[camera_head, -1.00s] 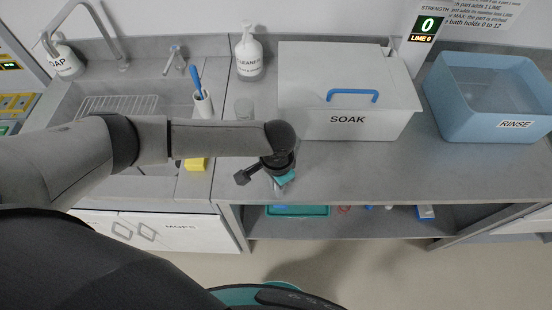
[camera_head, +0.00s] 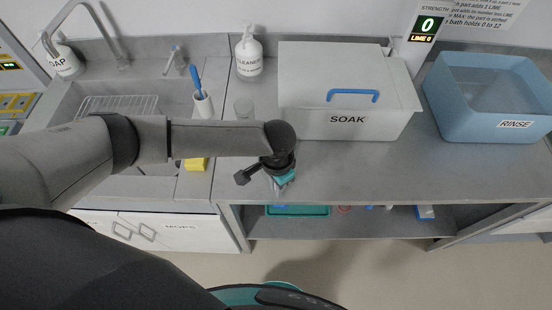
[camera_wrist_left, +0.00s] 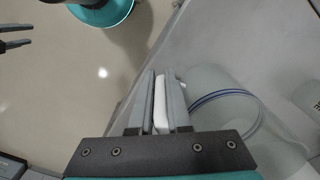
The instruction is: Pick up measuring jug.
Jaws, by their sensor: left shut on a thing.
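The measuring jug (camera_wrist_left: 220,130) is clear with blue rings and shows in the left wrist view, beside my fingers. A white upright part, which looks like its handle, is between the fingers of my left gripper (camera_wrist_left: 160,85), which is shut on it. In the head view my left gripper (camera_head: 283,181) is over the counter's front edge, below the SOAK box, and the jug is mostly hidden by my arm. Two dark prongs at the left edge of the left wrist view look like my right gripper (camera_wrist_left: 22,37), open and empty.
The lidded SOAK box (camera_head: 345,118) stands behind my left gripper, and the blue RINSE tub (camera_head: 452,118) is to the right. The counter front (camera_head: 400,175) is clear.

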